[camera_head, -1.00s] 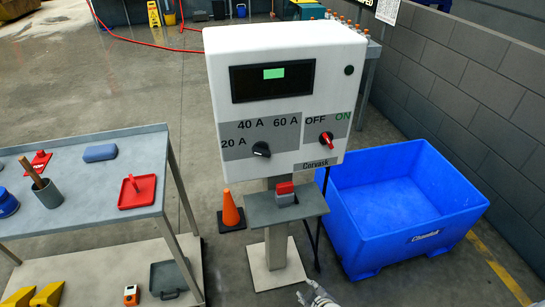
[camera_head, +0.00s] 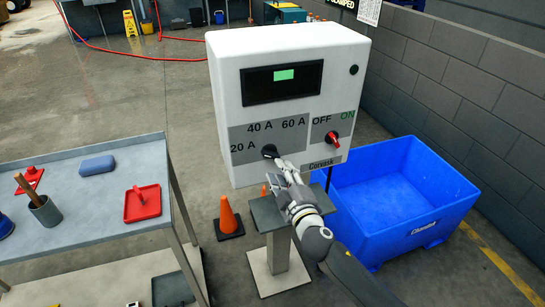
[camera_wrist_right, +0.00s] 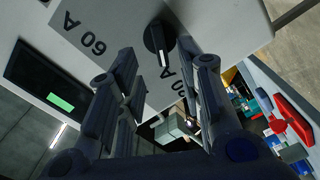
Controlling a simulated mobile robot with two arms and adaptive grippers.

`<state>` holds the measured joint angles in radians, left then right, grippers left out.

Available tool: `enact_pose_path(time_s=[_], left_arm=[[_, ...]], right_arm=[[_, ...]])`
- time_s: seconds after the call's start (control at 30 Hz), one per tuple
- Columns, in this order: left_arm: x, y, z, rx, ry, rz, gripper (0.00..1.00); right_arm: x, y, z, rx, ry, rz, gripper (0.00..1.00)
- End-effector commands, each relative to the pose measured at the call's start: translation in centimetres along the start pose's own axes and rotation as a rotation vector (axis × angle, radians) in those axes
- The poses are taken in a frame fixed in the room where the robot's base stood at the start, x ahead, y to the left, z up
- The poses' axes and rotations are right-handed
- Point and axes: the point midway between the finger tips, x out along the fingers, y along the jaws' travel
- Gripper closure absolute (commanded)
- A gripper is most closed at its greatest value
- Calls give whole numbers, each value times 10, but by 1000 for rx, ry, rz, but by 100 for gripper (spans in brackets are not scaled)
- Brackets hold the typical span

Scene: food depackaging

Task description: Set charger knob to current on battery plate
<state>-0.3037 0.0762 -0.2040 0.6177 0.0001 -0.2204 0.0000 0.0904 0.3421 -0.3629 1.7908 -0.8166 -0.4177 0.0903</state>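My right gripper (camera_head: 277,163) is in front of the knob. In the right wrist view the knob (camera_wrist_right: 158,38) shows just beyond my open right gripper (camera_wrist_right: 165,68), between the two fingertips. Contact cannot be told. No battery plate is readable. My left gripper is out of view.
A red switch (camera_head: 333,138) sits beside OFF and ON. A blue bin (camera_head: 405,190) is right of the pedestal, an orange cone (camera_head: 229,217) left. A grey table (camera_head: 95,215) holds a red tray (camera_head: 142,203) and other items. The pedestal's small shelf (camera_head: 264,210) is partly hidden by my arm.

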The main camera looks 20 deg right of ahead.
Motion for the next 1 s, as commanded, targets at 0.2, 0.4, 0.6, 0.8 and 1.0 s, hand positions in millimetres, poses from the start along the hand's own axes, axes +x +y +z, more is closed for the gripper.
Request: enact_pose_path(time_s=[0.2, 0.4, 0.6, 0.8, 1.0], left_arm=[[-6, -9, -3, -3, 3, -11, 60], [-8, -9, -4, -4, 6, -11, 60], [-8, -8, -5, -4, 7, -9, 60], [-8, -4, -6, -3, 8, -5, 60], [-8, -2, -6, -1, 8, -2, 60]], right_arm=[[35, 1, 0, 2, -2, 0, 66], [59, 0, 0, 3, -2, -1, 66], [71, -1, 0, 1, -1, -1, 66], [73, -1, 0, 2, 0, -2, 66], [73, -1, 0, 2, -1, -2, 74]])
